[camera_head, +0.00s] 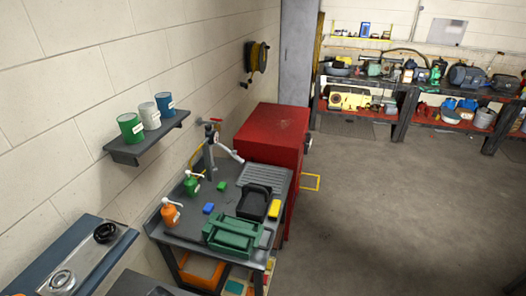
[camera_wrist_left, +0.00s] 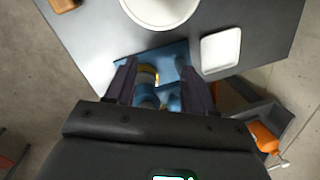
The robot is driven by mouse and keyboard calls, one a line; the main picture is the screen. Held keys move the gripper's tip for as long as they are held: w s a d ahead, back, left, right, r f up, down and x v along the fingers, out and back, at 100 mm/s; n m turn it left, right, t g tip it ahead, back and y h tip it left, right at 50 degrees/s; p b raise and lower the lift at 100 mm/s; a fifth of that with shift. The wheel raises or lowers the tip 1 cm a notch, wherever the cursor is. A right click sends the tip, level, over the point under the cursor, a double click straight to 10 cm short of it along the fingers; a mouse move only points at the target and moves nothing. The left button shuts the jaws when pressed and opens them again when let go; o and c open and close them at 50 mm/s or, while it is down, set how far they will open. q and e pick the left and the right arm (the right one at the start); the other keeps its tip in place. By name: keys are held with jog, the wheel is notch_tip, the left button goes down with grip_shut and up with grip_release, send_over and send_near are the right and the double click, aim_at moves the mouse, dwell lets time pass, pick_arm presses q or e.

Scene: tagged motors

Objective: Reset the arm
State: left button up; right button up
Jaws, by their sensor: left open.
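My left gripper (camera_wrist_left: 161,78) shows in the left wrist view, with its two dark fingers apart. A blue object with a yellow band (camera_wrist_left: 149,75) lies beyond and between the fingers, over a blue flat surface (camera_wrist_left: 175,57) on a grey table (camera_wrist_left: 95,45). I cannot tell whether the fingers touch it. Neither of my grippers shows in the head view.
An orange bottle (camera_wrist_left: 264,138) is at the right. In the head view, a cluttered workbench (camera_head: 180,229) stands by a red cabinet (camera_head: 275,130); floor to its right is clear.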

pick_arm(q)
jog(key=s+d+r+n+t, duration=0.1)
jog(key=s+d+r+n, duration=0.1)
jog(key=s+r, duration=0.3)
jog(key=s+d+r+n+t+h+p, duration=0.1)
jog(key=s+d+r, duration=0.3)
jog(key=s, duration=0.4)
jog(key=s+d+r+n+t+h, duration=0.1)
jog(key=s+d+r+n, duration=0.1)
jog(key=s+r, duration=0.4)
jog(key=shift+s+d+n, duration=0.15)
jog(key=shift+d+n, duration=0.25)
jog(key=shift+d, duration=0.15)
